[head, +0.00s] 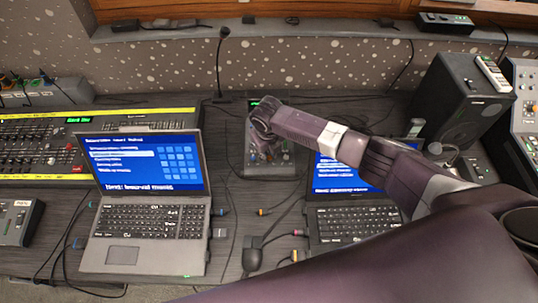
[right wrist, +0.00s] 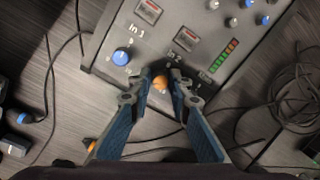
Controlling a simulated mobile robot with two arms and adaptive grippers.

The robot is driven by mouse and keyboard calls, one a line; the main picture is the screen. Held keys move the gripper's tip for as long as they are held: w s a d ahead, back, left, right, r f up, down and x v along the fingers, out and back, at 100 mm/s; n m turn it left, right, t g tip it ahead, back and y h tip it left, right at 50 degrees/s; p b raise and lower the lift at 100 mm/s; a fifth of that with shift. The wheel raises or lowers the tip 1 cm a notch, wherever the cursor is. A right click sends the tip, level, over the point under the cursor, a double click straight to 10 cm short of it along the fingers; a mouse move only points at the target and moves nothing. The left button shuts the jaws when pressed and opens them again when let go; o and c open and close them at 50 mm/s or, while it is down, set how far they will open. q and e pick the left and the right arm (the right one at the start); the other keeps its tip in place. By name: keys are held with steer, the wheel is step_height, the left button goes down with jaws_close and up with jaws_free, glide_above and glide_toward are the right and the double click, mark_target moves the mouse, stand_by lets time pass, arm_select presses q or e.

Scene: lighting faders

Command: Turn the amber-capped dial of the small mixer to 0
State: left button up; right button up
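The small mixer is a grey box (head: 288,167) behind the two laptops in the head view, partly covered by my right arm. Its panel (right wrist: 215,22) fills the top of the right wrist view. The amber-capped dial (right wrist: 160,83) sits near the panel's lower edge, by the "In 2" label. My right gripper (right wrist: 161,77) points at the panel, one finger on each side of the amber cap. The fingers look slightly apart from it, though contact is hard to judge. The dial's pointer and scale are hidden. My left gripper is not in view.
A blue dial (right wrist: 122,57) is left of the fingers, with several small knobs farther up the panel. Laptops (head: 145,220) (head: 355,222) stand in front. A speaker (head: 463,100) is at right, a large fader console (head: 40,145) at left. Cables (right wrist: 292,100) lie around the mixer.

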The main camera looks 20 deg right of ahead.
steer(key=shift+o, duration=1.4)
step_height(320, 180, up, 12)
steer(key=s, duration=0.2)
steer(key=shift+a, duration=0.4)
steer(key=shift+f, duration=0.15)
